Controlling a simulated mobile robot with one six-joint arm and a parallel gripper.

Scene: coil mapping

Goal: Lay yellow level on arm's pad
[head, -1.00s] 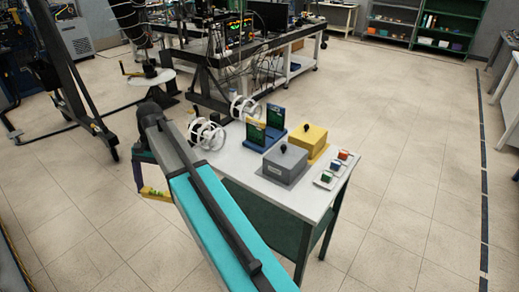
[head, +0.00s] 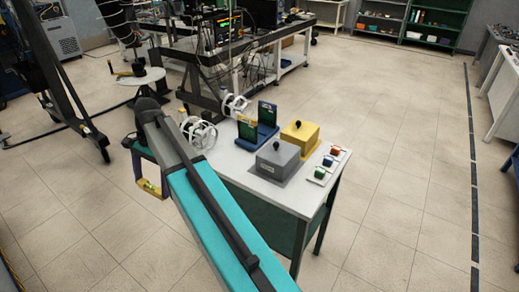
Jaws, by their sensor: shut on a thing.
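The yellow level (head: 153,189) hangs at the lower left of the head view, just left of my teal arm. My gripper (head: 146,180) is shut on it, in the air over the bare floor and left of the white table. The arm's wrist partly hides the gripper, and the fingers are too small to see clearly. The level looks foreshortened. I cannot make out the arm's pad for certain; a round white table (head: 152,79) at the upper left carries a black piece with a yellow handle (head: 124,75).
The white table (head: 240,168) holds two white wire coils (head: 198,133), green boards on a blue stand (head: 267,115), a grey box (head: 277,160), a yellow box (head: 300,136) and a small tray of coloured pieces. A black wheeled frame (head: 70,80) stands left. Floor at right is clear.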

